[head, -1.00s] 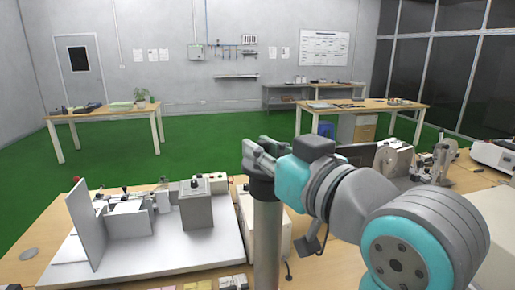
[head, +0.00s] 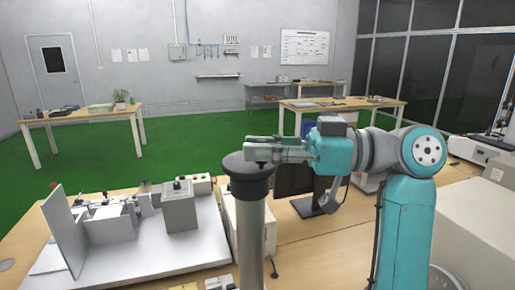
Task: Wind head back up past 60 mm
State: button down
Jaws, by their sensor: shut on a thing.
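My gripper (head: 262,149) is at the picture's middle, pointing left, with its fingers close together. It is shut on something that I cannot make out. It overlaps a black round cap on a grey upright post, which may be part of me; I cannot tell whether they touch. The head named in the task, its winding control and any height reading cannot be made out. My arm (head: 405,225) rises at the right and hides part of the bench.
A white fixture (head: 150,258) with an upright plate stands on the wooden bench at left. It carries a grey box (head: 180,210) with a black knob. A dark panel (head: 293,180) on a stand is behind my gripper. A large pale box (head: 478,225) is at right. Green floor lies beyond.

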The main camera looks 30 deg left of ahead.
jog(key=shift+w+n+g+h, duration=0.25)
jog(key=shift+n+g+h, duration=0.35)
jog(key=shift+n+g, duration=0.25)
jog(key=c, duration=1.1)
grip_release()
jog(key=shift+d, duration=0.15)
jog(key=v, duration=1.1)
jog(key=shift+w+d, duration=0.2)
jog(key=shift+w, duration=0.25)
